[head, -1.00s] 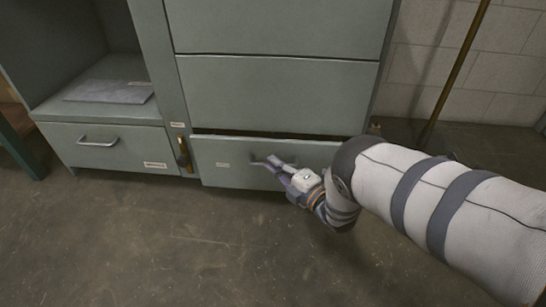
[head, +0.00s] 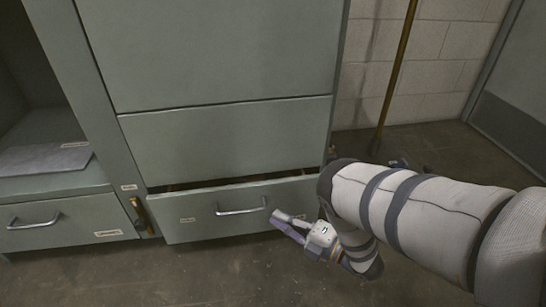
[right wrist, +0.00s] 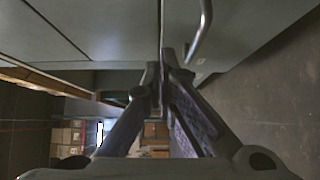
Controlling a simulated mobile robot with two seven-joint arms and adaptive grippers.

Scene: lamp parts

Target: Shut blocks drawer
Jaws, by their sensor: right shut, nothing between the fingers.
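The grey-green bottom drawer (head: 190,220) of the cabinet stands pulled out a little, with a dark gap above its front. Its metal bar handle (head: 241,208) sits in the middle of the front and also shows at the top of the right wrist view (right wrist: 203,35). My right gripper (head: 277,220) is shut and empty, just right of the handle and close to the drawer front. I cannot tell whether it touches the front. The small label on the drawer is too small to read. My left gripper is not in view.
Closed drawer fronts (head: 225,138) lie above. At the left is another handled drawer (head: 65,222) under an open shelf holding a grey slab (head: 45,158). A brass pole (head: 398,75) leans by the block wall at the right. The floor in front is clear.

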